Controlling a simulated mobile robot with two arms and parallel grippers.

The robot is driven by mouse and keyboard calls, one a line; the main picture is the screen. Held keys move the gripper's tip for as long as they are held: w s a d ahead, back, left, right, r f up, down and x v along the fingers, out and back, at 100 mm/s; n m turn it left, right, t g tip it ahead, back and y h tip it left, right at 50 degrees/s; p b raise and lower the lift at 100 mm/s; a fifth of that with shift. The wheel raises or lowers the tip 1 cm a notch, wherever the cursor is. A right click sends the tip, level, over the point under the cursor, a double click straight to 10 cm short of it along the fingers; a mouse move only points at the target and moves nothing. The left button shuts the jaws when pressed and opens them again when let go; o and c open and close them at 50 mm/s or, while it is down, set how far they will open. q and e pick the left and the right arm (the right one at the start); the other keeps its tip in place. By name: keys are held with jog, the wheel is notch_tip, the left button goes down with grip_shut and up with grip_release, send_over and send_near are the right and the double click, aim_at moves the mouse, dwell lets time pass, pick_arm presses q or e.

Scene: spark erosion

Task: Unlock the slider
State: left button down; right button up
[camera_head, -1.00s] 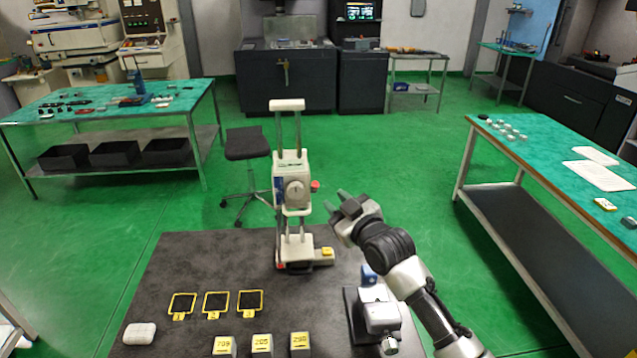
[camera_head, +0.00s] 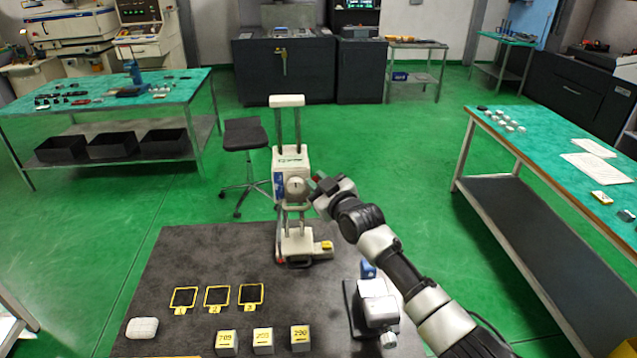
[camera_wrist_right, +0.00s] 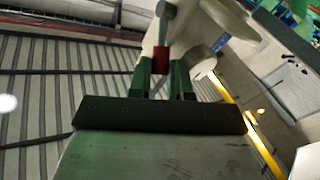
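The white slider block (camera_head: 291,165) with a round dial stands on two upright metal posts of a stand (camera_head: 298,243) on the dark table. My right gripper (camera_head: 319,182) is at the right side of the slider block. In the right wrist view, the red end of a small lever (camera_wrist_right: 162,58) lies between the two green fingers (camera_wrist_right: 162,78), which appear closed against it. The lever's grey shaft runs up toward the pale body. In the head view my gripper mostly hides this red end. My left gripper is not in view.
A small white device (camera_head: 374,308) stands below my right arm. Several numbered blocks (camera_head: 263,341) and yellow-framed squares (camera_head: 217,297) are on the table's front left, with a white case (camera_head: 142,327). A stool (camera_head: 245,135) stands behind the table.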

grip_shut()
jog(key=shift+w+r+g+p, duration=0.15)
jog(key=shift+r+g+p, duration=0.15)
jog(key=shift+r+p, duration=0.25)
jog(key=shift+w+f+m+g+p, duration=0.1)
jog(key=shift+w+m+g+p, duration=0.05)
jog(key=shift+m+g+p, duration=0.2)
jog(key=shift+f, duration=0.1)
jog(key=shift+o, duration=1.5)
grip_release()
